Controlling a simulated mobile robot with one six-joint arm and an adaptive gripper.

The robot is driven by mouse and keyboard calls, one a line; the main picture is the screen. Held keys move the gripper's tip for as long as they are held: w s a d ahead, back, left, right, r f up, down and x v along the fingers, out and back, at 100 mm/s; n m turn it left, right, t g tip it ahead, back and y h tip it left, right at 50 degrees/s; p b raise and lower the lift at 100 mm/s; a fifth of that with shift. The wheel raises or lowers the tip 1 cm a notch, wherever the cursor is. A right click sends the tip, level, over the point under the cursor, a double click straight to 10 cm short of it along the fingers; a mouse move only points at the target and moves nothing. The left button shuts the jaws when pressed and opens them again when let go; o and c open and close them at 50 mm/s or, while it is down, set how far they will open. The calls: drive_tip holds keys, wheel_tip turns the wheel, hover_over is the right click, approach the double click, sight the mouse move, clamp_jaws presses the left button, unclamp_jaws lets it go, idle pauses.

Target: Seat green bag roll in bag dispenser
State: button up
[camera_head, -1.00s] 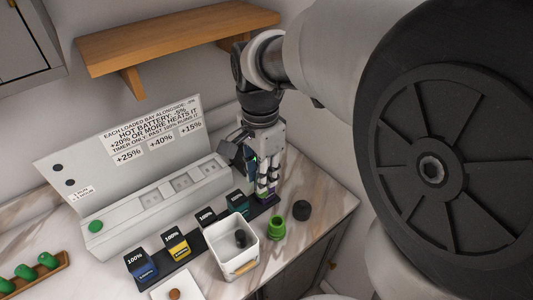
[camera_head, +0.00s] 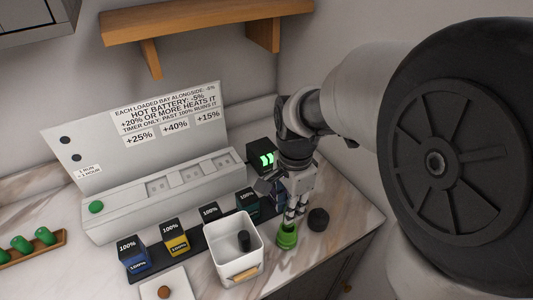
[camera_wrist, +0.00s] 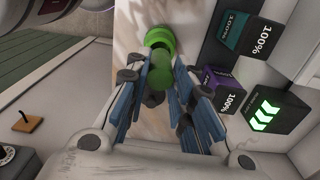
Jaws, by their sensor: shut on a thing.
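The bag dispenser is a bright green cup (camera_head: 287,240) near the counter's front right, also in the wrist view (camera_wrist: 158,34). My gripper (camera_head: 291,218) points down at it from directly above. In the wrist view my gripper (camera_wrist: 156,88) is shut on a darker green bag roll (camera_wrist: 161,72), which lies between the fingers. The roll's far end overlaps the cup's mouth in the picture; I cannot tell whether it has entered.
A black round cap (camera_head: 318,219) stands close right of the cup. A white bin (camera_head: 234,254) stands to its left. Labelled batteries (camera_head: 176,238) line a dark strip, and a black box with green lights (camera_head: 262,156) stands behind. Several green rolls (camera_head: 44,235) lie far left.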

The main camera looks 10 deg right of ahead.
wheel_tip(320, 180, down, 6)
drive_tip(key=shift+r+b, duration=0.1)
drive_tip(key=shift+b, duration=0.9)
drive_tip(key=shift+f, duration=0.25)
drive_tip(key=o, duration=0.9)
drive_tip(key=shift+c, duration=0.2)
